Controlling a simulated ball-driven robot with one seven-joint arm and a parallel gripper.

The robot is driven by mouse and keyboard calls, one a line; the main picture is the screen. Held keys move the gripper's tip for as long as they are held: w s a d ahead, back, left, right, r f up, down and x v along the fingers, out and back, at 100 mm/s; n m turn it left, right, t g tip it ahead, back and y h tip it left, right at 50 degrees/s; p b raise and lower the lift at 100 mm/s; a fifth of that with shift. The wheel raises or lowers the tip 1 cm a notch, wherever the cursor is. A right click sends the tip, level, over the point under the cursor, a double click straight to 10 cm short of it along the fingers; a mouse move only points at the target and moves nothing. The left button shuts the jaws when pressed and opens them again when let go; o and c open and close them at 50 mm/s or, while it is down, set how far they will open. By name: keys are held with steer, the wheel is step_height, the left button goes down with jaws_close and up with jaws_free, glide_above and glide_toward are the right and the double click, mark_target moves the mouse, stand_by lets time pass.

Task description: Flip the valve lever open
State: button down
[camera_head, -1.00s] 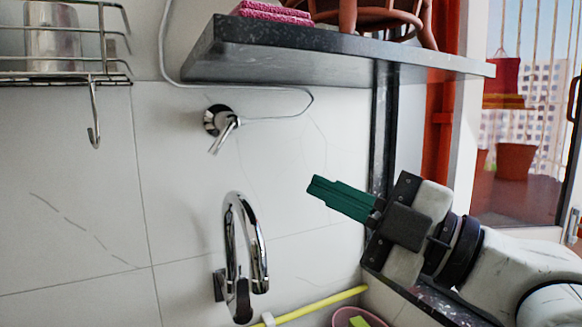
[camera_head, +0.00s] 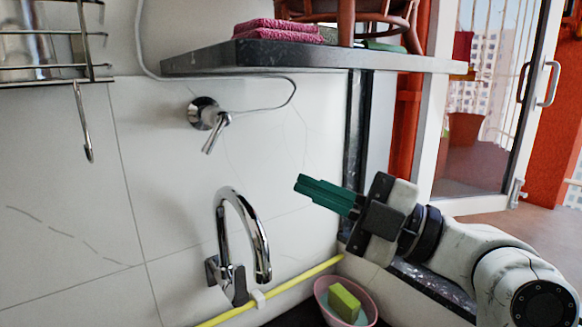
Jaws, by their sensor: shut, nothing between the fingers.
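The chrome valve sits on the white tiled wall, with its round base at the upper left and its lever (camera_head: 214,135) slanting down and slightly left from the hub. My gripper (camera_head: 299,185) has green fingers, closed together and empty. It points left, to the right of and below the valve lever, with a clear gap between them. A curved chrome faucet (camera_head: 243,225) stands on the wall below the valve, left of and below the gripper.
A dark stone shelf (camera_head: 300,60) with pink folded cloths (camera_head: 275,32) juts out above the valve. A wire rack (camera_head: 80,50) with a hook hangs at left. A yellow pole (camera_head: 300,278) and a pink bowl (camera_head: 364,297) with a sponge are low down. A thin cable runs near the valve.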

mark_target(213, 145)
steer(key=p+x, duration=0.4)
steer(key=x, duration=0.8)
steer(key=shift+w+a+r, duration=0.1)
steer(key=shift+a+r, duration=0.1)
steer(key=shift+a, duration=0.05)
steer(key=shift+f, duration=0.1)
